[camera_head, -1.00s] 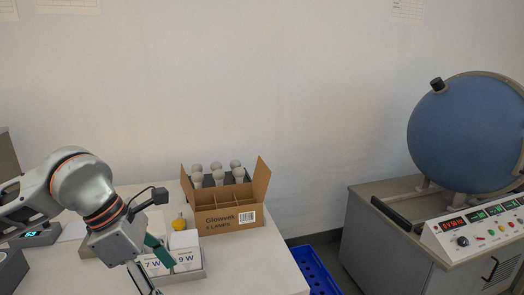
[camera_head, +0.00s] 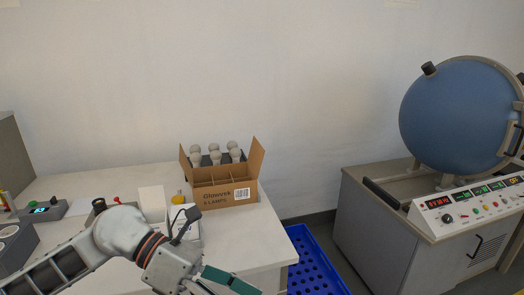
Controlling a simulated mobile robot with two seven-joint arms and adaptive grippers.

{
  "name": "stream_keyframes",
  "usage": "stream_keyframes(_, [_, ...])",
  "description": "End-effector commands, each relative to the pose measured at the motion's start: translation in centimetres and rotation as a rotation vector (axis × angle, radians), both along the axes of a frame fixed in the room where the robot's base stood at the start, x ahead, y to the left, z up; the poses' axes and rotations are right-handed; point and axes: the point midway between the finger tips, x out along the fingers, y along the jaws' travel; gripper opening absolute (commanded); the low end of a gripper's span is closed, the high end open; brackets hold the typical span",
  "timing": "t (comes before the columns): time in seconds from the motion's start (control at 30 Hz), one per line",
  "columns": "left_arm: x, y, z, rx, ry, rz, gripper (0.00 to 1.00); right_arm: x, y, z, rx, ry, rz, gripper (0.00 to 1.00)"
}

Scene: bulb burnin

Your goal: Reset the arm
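My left arm reaches in from the lower left in the head view. Its gripper (camera_head: 222,286) is low at the front edge of the white table, partly cut off by the bottom of the picture. One teal finger shows, pointing right; the other is mostly out of frame, so its opening cannot be judged. I see nothing held in it. My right gripper is not in view. An open cardboard lamp box (camera_head: 226,193) stands on the table with its flaps up, and its visible compartments look empty. Several white bulbs (camera_head: 233,151) stand in a dark rack (camera_head: 243,156) behind it.
A tray with white boxes (camera_head: 187,217) and a yellow item (camera_head: 178,198) sit behind my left wrist. A blue crate (camera_head: 318,262) is on the floor right of the table (camera_head: 248,249). A grey cabinet (camera_head: 385,240) carries a blue sphere (camera_head: 458,115) and control panel (camera_head: 477,207).

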Motion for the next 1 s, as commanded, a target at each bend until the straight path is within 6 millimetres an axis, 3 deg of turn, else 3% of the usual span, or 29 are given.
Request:
stream_keyframes(0.1, [-0.7, -2.7, 1.7, -0.222, 0.203, 0.073, 0.71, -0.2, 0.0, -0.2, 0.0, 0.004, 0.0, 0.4])
stream_keyframes(0.2, [0.1, -3.8, 3.4, -0.399, 0.384, 0.162, 0.71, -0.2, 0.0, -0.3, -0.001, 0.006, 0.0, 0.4])
stream_keyframes(0.33, [2.6, -3.5, 4.3, -0.61, 0.633, 0.313, 0.71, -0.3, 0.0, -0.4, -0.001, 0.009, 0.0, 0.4])
stream_keyframes(0.47, [6.2, -1.4, 2.9, -0.797, 0.897, 0.5, 0.71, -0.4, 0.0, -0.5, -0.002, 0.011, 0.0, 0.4])
stream_keyframes(0.57, [8.8, 1.1, -0.1, -0.923, 1.111, 0.666, 0.71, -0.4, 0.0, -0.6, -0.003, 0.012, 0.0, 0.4])
stream_keyframes(0.67, [10.6, 4.1, -4.9, -1.029, 1.325, 0.849, 0.71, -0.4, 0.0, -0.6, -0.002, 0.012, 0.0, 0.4])
stream_keyframes(0.73, [11.1, 6.4, -9.2, -1.092, 1.475, 0.987, 0.71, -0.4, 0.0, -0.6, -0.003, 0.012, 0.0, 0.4])
stream_keyframes(0.87, [10.1, 10.3, -17.4, -1.173, 1.719, 1.23, 0.71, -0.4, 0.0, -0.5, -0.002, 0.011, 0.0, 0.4])
stream_keyframes(1.0, [6.7, 13.6, -25.7, -1.224, 1.948, 1.475, 0.71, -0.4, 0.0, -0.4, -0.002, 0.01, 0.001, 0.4])
